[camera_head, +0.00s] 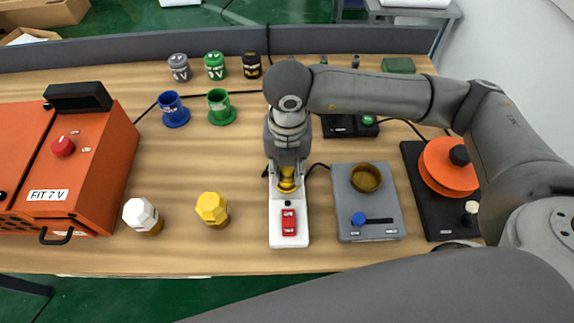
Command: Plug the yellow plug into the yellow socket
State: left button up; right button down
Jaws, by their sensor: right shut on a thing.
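My right gripper (287,168) points down over the upper end of a white power strip (275,222). It is shut on a yellow round piece (287,184), which I take for the yellow plug. The gripper and the piece cover that end of the strip. No separate yellow socket shows, and I cannot tell whether the piece is seated in one. A red switch (289,221) is on the strip's near half. My left gripper is not in view.
A yellow faceted knob (212,207) and a white one (140,212) stand left of the strip. A grey box (375,229) is close on its right. An orange machine (102,150) fills the left. Blue (172,108) and green (220,106) cups stand farther back.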

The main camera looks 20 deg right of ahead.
jog(key=shift+b, duration=0.35)
dwell(0.4)
dwell(0.3)
jog(key=c, duration=1.1)
grip_release()
jog(key=o, duration=0.5)
jog(key=shift+r+p, duration=1.9)
jog(key=shift+r, duration=1.6)
